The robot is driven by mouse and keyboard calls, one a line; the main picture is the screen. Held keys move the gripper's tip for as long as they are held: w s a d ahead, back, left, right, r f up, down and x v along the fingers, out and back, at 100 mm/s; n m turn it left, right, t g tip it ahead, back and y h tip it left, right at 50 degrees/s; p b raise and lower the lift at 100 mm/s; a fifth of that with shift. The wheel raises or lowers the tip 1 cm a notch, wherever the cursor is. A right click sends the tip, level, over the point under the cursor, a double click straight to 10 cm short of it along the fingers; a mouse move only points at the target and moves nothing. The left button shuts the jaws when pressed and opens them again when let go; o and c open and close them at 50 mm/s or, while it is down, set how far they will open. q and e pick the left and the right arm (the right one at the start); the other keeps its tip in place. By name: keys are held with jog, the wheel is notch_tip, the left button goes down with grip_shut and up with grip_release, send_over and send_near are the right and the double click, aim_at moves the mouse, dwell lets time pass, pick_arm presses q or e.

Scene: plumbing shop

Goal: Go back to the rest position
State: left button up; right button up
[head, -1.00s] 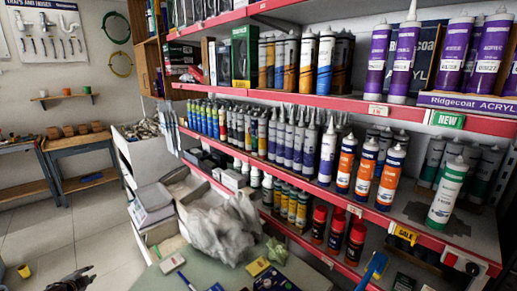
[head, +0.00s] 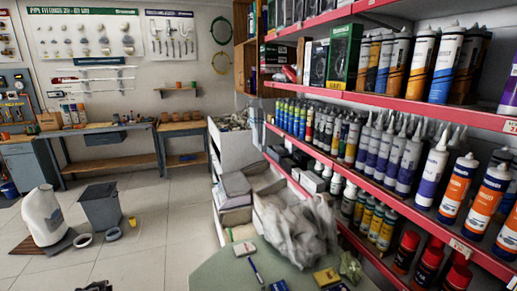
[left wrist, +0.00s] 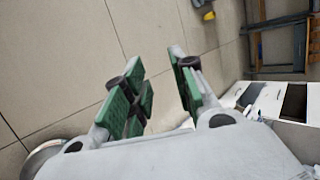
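My left gripper (left wrist: 160,95) shows in the left wrist view with its two green-padded fingers apart and nothing between them, above the tiled floor. In the head view only a small dark part of it (head: 98,287) shows at the bottom edge, left of the green table. My right gripper is in neither view.
A red-edged shelf (head: 400,103) of sealant tubes fills the right. A green round table (head: 215,272) with a crumpled plastic bag (head: 297,228) stands in front. A white jug (head: 44,215), a grey bin (head: 101,206) and a yellow cup (head: 132,221) are on the floor at left. Workbenches (head: 105,128) line the back wall.

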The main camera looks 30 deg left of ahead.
pick_arm(q)
jog(key=s+d+f+n+g+h, duration=0.15)
jog(key=s+d+f, duration=0.25)
jog(key=d+f, duration=0.9)
jog(key=s+d+f+h, duration=0.3)
jog(key=d+f, duration=0.7)
jog(key=d, duration=0.7)
jog(key=d+f+h, duration=0.1)
jog(key=d+f, duration=0.1)
jog(key=d, duration=1)
jog(key=s+d+f+n+h, duration=0.1)
jog(key=d+f+h, duration=0.1)
jog(key=d, duration=1)
jog(key=s+d+f+n+h, duration=0.1)
jog(key=d+f, duration=0.3)
jog(key=d, duration=0.9)
jog(key=shift+s+f, duration=0.15)
jog(key=shift+s, duration=0.1)
jog(key=shift+s, duration=0.1)
